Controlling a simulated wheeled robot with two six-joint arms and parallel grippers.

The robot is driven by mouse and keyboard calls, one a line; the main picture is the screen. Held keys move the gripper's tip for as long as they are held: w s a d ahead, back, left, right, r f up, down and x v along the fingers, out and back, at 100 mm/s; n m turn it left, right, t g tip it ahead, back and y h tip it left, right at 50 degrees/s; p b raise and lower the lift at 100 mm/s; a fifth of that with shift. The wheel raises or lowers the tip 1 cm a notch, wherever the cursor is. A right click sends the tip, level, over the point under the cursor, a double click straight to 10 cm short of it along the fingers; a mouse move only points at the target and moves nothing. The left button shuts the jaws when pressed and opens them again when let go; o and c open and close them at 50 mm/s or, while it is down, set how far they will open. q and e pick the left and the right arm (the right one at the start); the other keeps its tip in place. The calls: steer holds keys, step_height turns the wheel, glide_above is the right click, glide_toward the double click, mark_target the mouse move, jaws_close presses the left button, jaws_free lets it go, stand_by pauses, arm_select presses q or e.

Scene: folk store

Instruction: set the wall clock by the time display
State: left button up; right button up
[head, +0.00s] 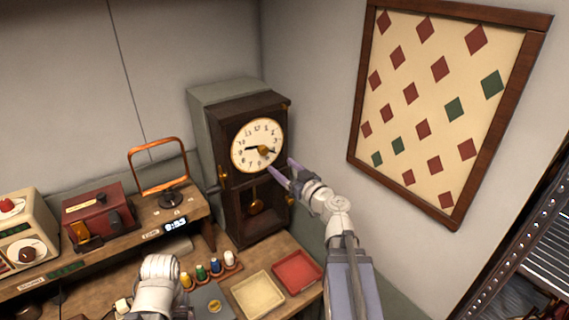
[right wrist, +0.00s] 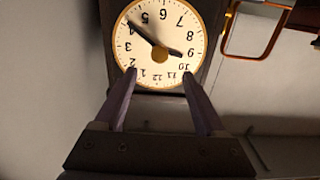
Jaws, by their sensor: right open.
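The wall clock (head: 257,145) is a dark wooden case with a round cream dial and a pendulum below. In the right wrist view its dial (right wrist: 177,20) appears upside down. The short hand points close to 9, and the long hand points between 4 and 5. The time display (head: 176,223) is a small lit panel on the shelf edge; its digits are small and hard to read. My right gripper (head: 281,168) is open and empty in front of the clock's lower right; its fingertips also overlap the 12 side of the dial in the right wrist view (right wrist: 160,72).
A copper-coloured frame (head: 160,168) stands on the shelf left of the clock. Below are several coloured spools (head: 215,267), a cream tray (head: 258,293) and a red tray (head: 297,272). A framed diamond-pattern board (head: 430,110) hangs on the right wall. A metal rack (head: 530,250) stands at right.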

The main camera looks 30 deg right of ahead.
mark_target(265, 152)
steer(key=shift+w+a, duration=0.2)
steer(key=shift+w, duration=1.45)
steer(key=shift+w+a, duration=0.25)
steer(key=shift+w, duration=1.35)
steer(key=shift+w+a, duration=0.2)
steer(key=shift+w, duration=1.45)
steer(key=shift+s, duration=0.15)
steer(key=c, duration=0.8)
steer(key=shift+c, duration=0.2)
